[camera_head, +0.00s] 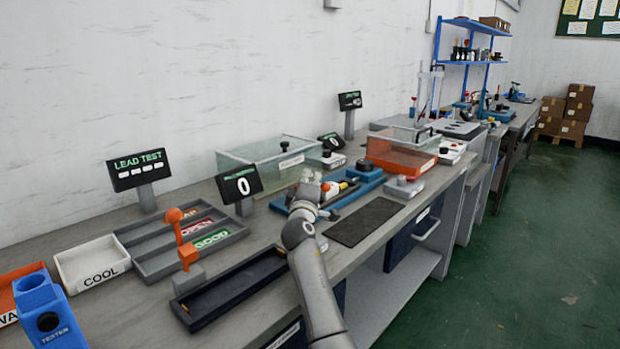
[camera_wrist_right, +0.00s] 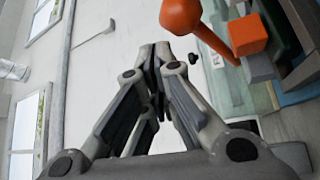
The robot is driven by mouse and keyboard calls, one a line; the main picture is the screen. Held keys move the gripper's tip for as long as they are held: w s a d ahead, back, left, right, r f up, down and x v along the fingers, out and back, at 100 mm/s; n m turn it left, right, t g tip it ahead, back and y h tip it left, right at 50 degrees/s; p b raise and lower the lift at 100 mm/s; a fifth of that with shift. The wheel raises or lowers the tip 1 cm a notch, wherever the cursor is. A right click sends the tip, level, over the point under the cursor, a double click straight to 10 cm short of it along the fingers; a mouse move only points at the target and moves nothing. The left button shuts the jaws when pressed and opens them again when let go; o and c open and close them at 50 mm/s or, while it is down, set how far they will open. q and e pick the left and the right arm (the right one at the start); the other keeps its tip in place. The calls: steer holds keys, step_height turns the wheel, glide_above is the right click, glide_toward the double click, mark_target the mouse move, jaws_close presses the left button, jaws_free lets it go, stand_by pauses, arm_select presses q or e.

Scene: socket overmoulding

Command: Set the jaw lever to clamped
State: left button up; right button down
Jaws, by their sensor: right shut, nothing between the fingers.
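An orange lever (camera_head: 179,236) with a ball knob stands on a small grey block (camera_head: 188,280) at the left of the bench; it may be the jaw lever. Its arm rises slightly tilted from an orange block. The ball (camera_wrist_right: 180,15) and orange block (camera_wrist_right: 248,34) also show at the upper right of the right wrist view. My right gripper (camera_head: 308,182) is over the bench near the blue fixture, right of the lever and apart from it. In the wrist view its fingers (camera_wrist_right: 158,60) are together and hold nothing. My left gripper is out of view.
A blue fixture (camera_head: 352,188) lies beyond my right gripper. A dark tray (camera_head: 232,288) and grey sorting trays (camera_head: 165,262) surround the lever. A display showing 0 (camera_head: 240,184) stands behind. A dark mat (camera_head: 366,222) is bare.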

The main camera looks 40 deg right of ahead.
steer(key=shift+f, duration=0.1)
stand_by(0.4)
steer(key=v, duration=1.2)
stand_by(0.6)
